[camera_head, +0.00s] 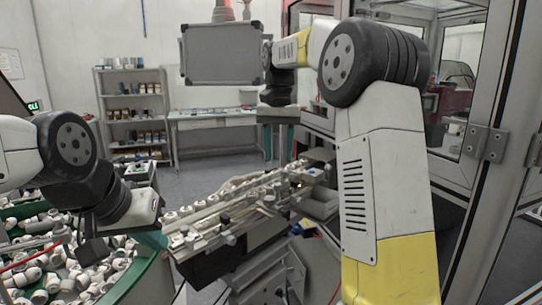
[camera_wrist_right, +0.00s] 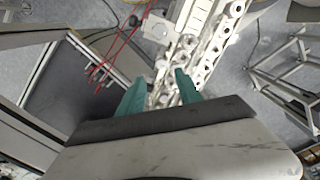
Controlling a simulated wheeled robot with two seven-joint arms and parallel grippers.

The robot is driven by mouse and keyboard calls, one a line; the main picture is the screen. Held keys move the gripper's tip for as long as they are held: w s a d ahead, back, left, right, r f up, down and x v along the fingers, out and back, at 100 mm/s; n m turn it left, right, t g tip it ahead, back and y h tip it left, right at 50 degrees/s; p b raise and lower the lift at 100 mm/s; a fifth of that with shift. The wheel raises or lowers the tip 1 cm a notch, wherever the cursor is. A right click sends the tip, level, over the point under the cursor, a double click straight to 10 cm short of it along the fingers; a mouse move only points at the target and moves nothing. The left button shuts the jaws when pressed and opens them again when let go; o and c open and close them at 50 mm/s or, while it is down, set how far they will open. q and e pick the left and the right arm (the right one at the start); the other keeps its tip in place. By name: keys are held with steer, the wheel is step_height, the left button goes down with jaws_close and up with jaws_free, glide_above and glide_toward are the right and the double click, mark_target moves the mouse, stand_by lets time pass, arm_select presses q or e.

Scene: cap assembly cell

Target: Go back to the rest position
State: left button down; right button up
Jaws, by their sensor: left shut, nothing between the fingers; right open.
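My left gripper (camera_head: 92,250) hangs at the lower left in the head view, over a bin of white caps. It is shut and empty; its fingertips are hard to make out. My right gripper (camera_head: 279,140) is raised near the picture's middle, with teal fingers pointing down. It is open and empty. In the right wrist view its two teal fingers (camera_wrist_right: 158,92) stand apart, above the feeder rail, with nothing between them.
A green-rimmed bin (camera_head: 138,277) holds many white caps (camera_head: 75,275) at the lower left. A feeder rail (camera_head: 235,212) carrying parts runs across the middle. A glazed metal-framed cell (camera_head: 490,145) stands close at the right. Shelves (camera_head: 133,105) and a bench (camera_head: 210,122) stand behind.

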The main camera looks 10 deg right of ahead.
steer(key=s+d+n+t+y, duration=0.2)
steer(key=s+d+t, duration=0.1)
steer(key=s, duration=1.1)
steer(key=s+f+n+t, duration=0.2)
steer(key=s+f, duration=0.5)
steer(key=s, duration=0.5)
steer(key=shift+a+t, duration=0.35)
steer(key=shift+t, duration=0.25)
steer(key=shift+s+r, duration=0.1)
